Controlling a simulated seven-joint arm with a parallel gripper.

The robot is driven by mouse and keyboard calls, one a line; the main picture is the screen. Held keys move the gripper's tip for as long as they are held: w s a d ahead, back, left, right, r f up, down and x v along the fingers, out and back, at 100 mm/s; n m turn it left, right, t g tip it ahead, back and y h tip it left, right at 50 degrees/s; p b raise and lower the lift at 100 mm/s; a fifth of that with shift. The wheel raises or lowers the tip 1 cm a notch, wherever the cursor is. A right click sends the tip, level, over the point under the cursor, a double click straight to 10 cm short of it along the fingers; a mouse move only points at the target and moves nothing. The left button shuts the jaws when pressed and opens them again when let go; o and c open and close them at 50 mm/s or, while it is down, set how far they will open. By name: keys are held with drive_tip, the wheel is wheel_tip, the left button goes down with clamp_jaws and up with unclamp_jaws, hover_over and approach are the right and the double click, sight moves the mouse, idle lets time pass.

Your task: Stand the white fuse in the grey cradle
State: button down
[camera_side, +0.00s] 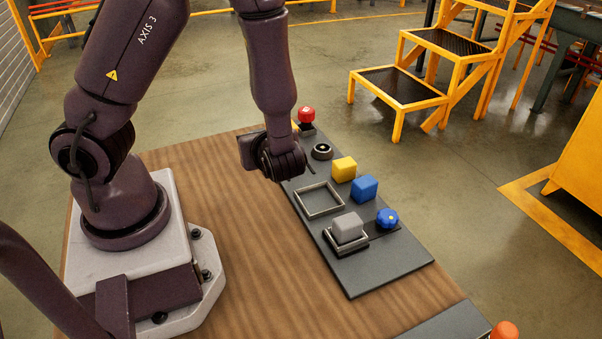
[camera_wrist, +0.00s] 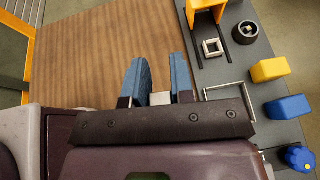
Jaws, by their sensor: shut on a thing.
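The white fuse (camera_wrist: 158,98) shows as a small pale block between the two blue fingers of my gripper (camera_wrist: 157,72). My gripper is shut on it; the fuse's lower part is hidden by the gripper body. A small pale-grey square frame (camera_wrist: 212,47), which looks like the grey cradle, lies empty on the dark board, ahead and right of the fingers. The fuse is apart from it. In the side view my wrist is over the board's left edge, and the fingers, the fuse and the small frame cannot be made out.
The dark board (camera_side: 362,272) carries a larger empty square frame (camera_side: 319,200), a grey block (camera_side: 347,227) in a tray, a yellow block (camera_side: 344,169), a blue block (camera_side: 364,188), a blue knob (camera_side: 387,218), a black round socket (camera_side: 322,151) and a red knob (camera_side: 306,114). Wooden tabletop (camera_side: 250,260) is clear.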

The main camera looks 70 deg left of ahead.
drive_tip(key=s+d, duration=0.2)
drive_tip(key=d, duration=0.2)
drive_tip(key=n+g, duration=0.1)
hover_over(315, 196)
drive_tip(key=f, duration=0.9)
drive_tip(key=shift+s+f, duration=0.1)
drive_tip(key=shift+s, duration=0.1)
drive_tip(key=shift+w+f, duration=0.2)
drive_tip(key=shift+f, duration=1.55)
drive_tip(key=shift+f, duration=0.15)
drive_tip(key=c, duration=1)
unclamp_jaws()
